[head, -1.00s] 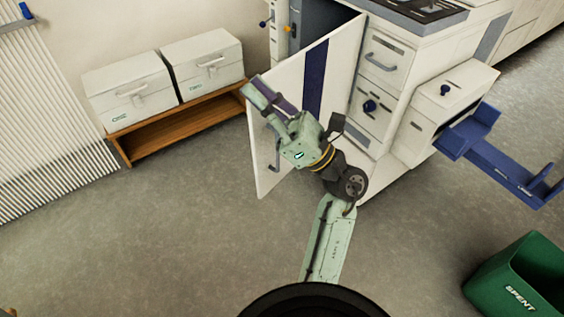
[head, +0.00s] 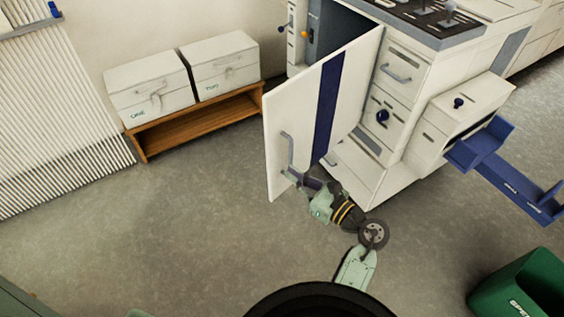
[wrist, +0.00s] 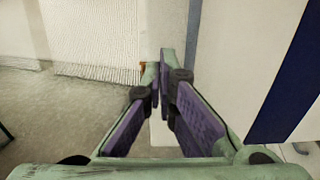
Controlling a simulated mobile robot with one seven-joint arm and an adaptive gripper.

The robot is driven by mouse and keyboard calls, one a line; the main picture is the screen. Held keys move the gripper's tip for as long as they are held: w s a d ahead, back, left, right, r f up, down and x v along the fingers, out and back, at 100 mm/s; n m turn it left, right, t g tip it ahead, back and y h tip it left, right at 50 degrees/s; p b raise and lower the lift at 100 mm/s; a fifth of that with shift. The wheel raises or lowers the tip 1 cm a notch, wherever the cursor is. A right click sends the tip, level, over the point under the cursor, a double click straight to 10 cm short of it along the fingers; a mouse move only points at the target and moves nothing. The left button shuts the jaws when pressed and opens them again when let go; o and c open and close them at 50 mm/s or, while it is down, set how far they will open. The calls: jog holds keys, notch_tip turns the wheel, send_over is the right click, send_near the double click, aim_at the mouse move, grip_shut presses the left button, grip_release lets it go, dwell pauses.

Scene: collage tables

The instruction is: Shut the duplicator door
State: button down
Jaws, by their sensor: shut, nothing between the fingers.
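The duplicator door (head: 300,112) is a white panel with a dark blue vertical stripe. It stands wide open, swung out from the machine (head: 395,120). A grey bar handle (head: 290,150) is on its face near the free edge. My gripper (head: 290,175) is shut and empty, in front of the door face by the handle's lower end. I cannot tell whether it touches the handle or door. In the wrist view, the shut fingertips (wrist: 157,80) point forward, with the door (wrist: 250,60) and its blue stripe close on the right.
A low wooden bench (head: 200,125) with two white boxes stands at the back left. A blue shelf (head: 505,175) juts from the machine's right side. A green bin (head: 525,285) stands at the lower right. The floor left of the door is clear.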

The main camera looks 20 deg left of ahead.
aim_at(274, 161)
jog(key=shift+p+x, duration=0.65)
jog(key=shift+x, duration=1.6)
